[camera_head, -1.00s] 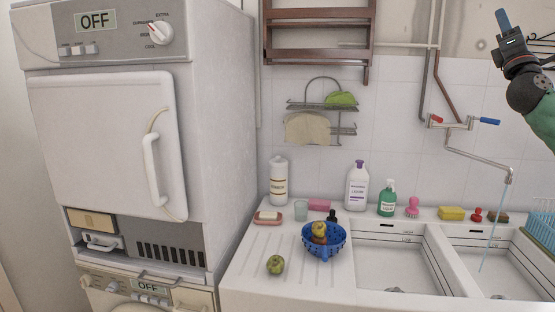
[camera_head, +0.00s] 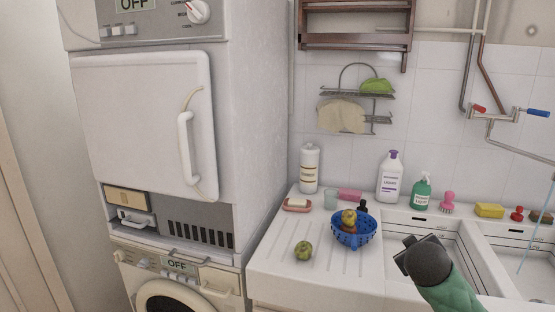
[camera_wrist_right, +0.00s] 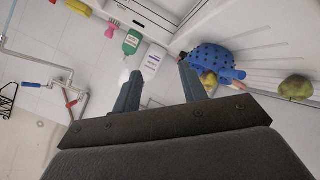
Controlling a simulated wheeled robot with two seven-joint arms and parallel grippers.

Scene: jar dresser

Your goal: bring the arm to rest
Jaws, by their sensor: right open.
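My right arm (camera_head: 448,288) comes in from the bottom right of the head view, with its dark wrist in front of the left sink basin. Beyond the fingers show the white lotion bottle (camera_wrist_right: 152,62) and the green soap bottle (camera_wrist_right: 131,43). My left gripper is not in view.
A blue colander (camera_head: 352,234) with fruit in it stands left of the wrist, and a green fruit (camera_head: 303,250) lies on the drainboard. The sink basin (camera_head: 402,229), tap (camera_head: 507,116) and several bottles are close. Stacked machines (camera_head: 150,130) stand at left.

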